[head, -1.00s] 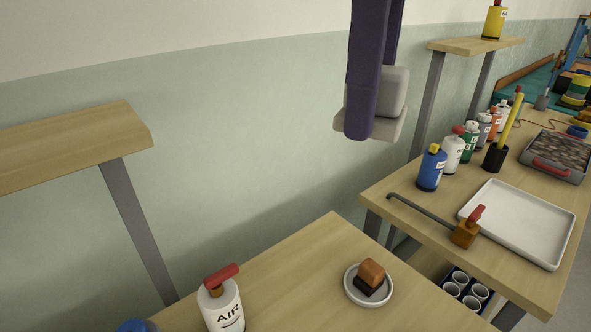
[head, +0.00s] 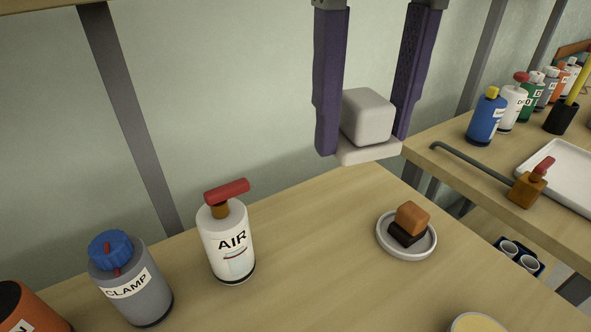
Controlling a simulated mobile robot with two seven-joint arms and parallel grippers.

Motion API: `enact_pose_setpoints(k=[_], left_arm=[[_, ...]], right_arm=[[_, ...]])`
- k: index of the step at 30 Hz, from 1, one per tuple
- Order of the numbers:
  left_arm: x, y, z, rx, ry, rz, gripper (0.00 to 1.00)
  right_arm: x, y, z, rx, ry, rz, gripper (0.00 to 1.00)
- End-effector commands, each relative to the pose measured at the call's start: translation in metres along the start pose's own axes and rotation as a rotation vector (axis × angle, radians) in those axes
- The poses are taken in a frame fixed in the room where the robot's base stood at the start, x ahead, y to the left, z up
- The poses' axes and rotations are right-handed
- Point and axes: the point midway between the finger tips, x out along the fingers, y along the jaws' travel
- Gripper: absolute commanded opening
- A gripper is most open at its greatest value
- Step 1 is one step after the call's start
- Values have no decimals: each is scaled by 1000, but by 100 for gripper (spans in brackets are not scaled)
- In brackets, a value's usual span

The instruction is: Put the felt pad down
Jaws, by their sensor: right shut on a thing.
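The felt pad (head: 367,117) is a light grey block on a wider, flat pale base. It is between the two purple fingers of my right gripper (head: 364,143), which is shut on it. The gripper points down and holds the pad in the air, in front of the wall and above the far edge of the near wooden bench (head: 310,235). The base of the pad sticks out a little below the fingers. My left gripper is not in view.
A white AIR bottle (head: 227,243) and a grey CLAMP bottle (head: 132,281) stand left on the bench. A round dish (head: 381,236) holds an orange-brown block on a black one (head: 411,219). Bare wood lies between. A second bench at right holds bottles and a white tray (head: 565,172).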

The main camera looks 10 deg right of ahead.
Motion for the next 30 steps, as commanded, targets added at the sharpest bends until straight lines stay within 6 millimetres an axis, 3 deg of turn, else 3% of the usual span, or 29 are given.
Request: enact_pose_setpoints(k=[3, 8, 11, 21, 24, 30], left_arm=[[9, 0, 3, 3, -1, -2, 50], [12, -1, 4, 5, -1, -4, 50], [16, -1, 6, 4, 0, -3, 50], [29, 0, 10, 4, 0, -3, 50], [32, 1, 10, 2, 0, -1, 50], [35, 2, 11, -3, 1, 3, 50]], right_arm=[[12, 3, 0, -148, 3, 2, 0], [22, 5, 0, -238, 5, 3, 0], [44, 5, -1, -248, 10, 3, 0], [141, 5, -2, -245, 8, 2, 0], [159, 4, -1, -244, 7, 1, 0], [177, 5, 0, -245, 4, 2, 0]])
